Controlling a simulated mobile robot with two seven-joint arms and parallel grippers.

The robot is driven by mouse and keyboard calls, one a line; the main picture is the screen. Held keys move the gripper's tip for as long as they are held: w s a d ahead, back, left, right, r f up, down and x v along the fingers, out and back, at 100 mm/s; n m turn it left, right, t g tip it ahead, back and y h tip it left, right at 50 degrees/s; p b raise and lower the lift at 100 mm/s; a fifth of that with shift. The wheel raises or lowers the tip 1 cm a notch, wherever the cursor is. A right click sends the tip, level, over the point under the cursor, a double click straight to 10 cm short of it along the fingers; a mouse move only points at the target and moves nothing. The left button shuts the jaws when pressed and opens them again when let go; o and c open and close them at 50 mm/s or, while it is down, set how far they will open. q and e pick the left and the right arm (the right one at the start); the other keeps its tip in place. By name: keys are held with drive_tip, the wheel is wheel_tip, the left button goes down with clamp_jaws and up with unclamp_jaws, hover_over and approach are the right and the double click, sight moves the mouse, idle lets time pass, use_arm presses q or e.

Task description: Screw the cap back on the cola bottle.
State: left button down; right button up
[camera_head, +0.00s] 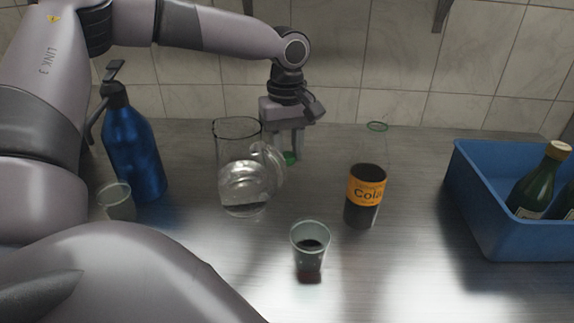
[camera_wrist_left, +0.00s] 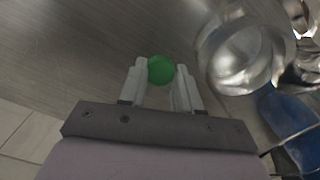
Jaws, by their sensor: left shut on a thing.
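The cola bottle (camera_head: 366,196) stands upright right of centre, with dark cola and an orange label. Its upper part is clear and hard to see; a green ring (camera_head: 377,126) shows at its top, with no cap on it. My left gripper (camera_head: 291,155) is shut on the green cap, low over the counter behind the glass jug and left of the bottle. In the left wrist view the green cap (camera_wrist_left: 160,70) sits between the two fingertips. The jug partly hides the fingers in the head view. My right gripper is out of view.
A glass jug (camera_head: 243,187) stands left of the bottle, close to my left gripper. A cup with dark liquid (camera_head: 310,246) is in front. A blue spray bottle (camera_head: 134,150) and another cup (camera_head: 116,202) are left. A blue crate (camera_head: 499,238) with bottles is right.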

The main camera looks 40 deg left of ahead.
sight(286, 155)
use_arm(q)
wheel_tip(286, 155, up, 14)
drive_tip(key=p, duration=0.1)
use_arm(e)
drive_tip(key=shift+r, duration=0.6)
use_arm(q)
drive_tip(key=shift+a+f, duration=0.1)
